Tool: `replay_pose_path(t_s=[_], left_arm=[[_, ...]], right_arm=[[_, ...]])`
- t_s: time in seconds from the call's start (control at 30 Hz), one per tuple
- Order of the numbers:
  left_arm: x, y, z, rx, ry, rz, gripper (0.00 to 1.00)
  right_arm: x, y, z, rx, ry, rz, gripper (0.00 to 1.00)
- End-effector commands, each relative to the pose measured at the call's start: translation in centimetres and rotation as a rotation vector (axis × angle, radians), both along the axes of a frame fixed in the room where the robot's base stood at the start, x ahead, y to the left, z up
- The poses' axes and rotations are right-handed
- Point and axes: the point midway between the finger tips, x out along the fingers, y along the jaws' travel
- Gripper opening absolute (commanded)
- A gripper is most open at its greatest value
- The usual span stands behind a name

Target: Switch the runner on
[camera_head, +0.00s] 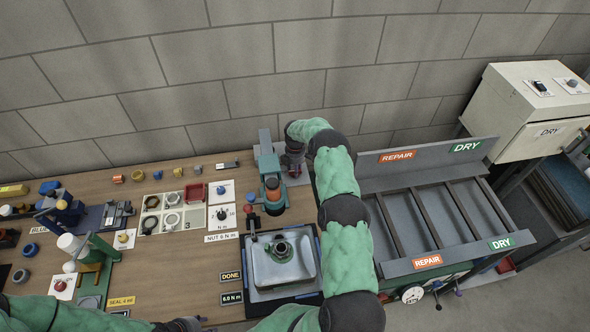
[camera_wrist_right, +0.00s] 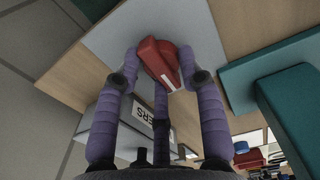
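The green runner (camera_head: 271,181) stands upright at the back of the bench. A red switch handle (camera_wrist_right: 158,62) with a white line sits on a pale grey plate in the right wrist view. My right gripper (camera_head: 293,152) is beside the runner's head, partly hidden by my right arm. In the wrist view its purple fingers (camera_wrist_right: 160,68) stand around the red handle, very near its sides; I cannot tell whether they press on it. My left gripper (camera_head: 190,323) is low at the bottom edge, mostly cut off; its opening is unclear.
A grey sink-like housing (camera_head: 258,264) sits in front of the runner. A dial card (camera_head: 221,217) and a parts tray (camera_head: 148,225) are to its left. Racks labelled REPAIR and DRY (camera_head: 385,262) stand right of my right arm. A white box labelled "ERS" (camera_wrist_right: 112,128) shows in the wrist view.

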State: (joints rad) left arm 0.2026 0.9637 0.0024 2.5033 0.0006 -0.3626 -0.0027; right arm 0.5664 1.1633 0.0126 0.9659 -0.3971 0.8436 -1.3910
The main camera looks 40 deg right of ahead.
Motion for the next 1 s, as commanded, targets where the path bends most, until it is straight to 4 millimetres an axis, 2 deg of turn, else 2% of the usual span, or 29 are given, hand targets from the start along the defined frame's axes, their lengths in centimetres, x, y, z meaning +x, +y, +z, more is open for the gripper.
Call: replay_pose_path(t_s=[0.4, 0.73, 0.77, 0.8, 0.83, 1.0], left_arm=[[0.0, 0.0, -2.1, 0.000, 0.000, 0.000, 0.40], [0.0, 0.0, -2.1, 0.000, 0.000, 0.000, 0.40], [0.0, 0.0, -2.1, 0.000, 0.000, 0.000, 0.40], [0.0, 0.0, -2.1, 0.000, 0.000, 0.000, 0.40], [0.0, 0.0, -2.1, 0.000, 0.000, 0.000, 0.40], [0.0, 0.0, -2.1, 0.000, 0.000, 0.000, 0.40]], right_arm=[[-0.1, 0.2, -0.4, 0.003, 0.005, -0.120, 0.07], [-0.2, 0.3, -0.3, 0.005, 0.009, -0.132, 0.07], [-0.2, 0.3, -0.3, 0.005, 0.009, -0.132, 0.45], [-0.2, 0.3, -0.3, 0.005, 0.009, -0.132, 0.56], [-0.2, 0.3, -0.3, 0.005, 0.009, -0.132, 0.61], [-0.2, 0.2, -0.2, 0.004, 0.006, -0.132, 0.61]])
